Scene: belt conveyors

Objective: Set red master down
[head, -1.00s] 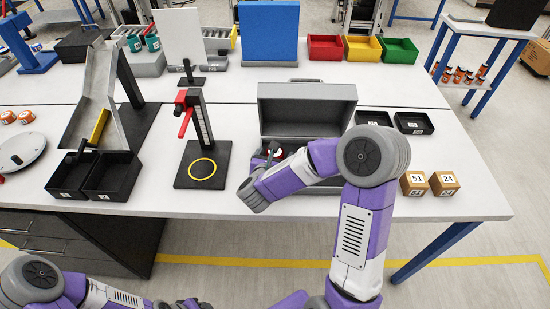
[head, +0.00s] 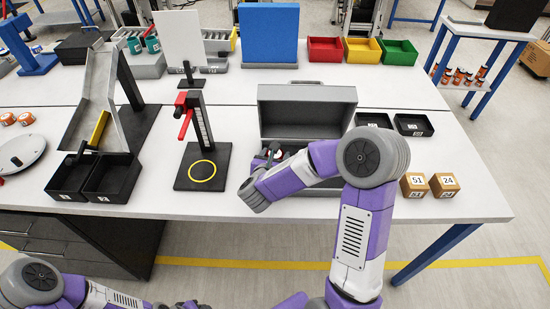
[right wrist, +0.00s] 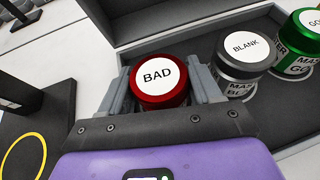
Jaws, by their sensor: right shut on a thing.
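The red master (right wrist: 160,88), a red cylinder with a white lid reading BAD, is between the fingers of my right gripper (right wrist: 162,84), which is shut on it. In the head view my right gripper (head: 270,155) is over the left part of the open grey case (head: 306,108), and my arm hides much of the case. The grey blank master (right wrist: 243,58) and the green good master (right wrist: 298,50) stand in the case, right of the red one. I cannot tell whether the red master touches the case floor. My left gripper (head: 188,303) is low at the bottom edge, its fingers unclear.
A black stand with a red clamp and yellow ring (head: 202,170) is left of the case. Black trays (head: 413,124) and numbered cubes (head: 444,185) are to the right. Black bins (head: 110,178) and a chute (head: 97,95) are at the left. The front table strip is clear.

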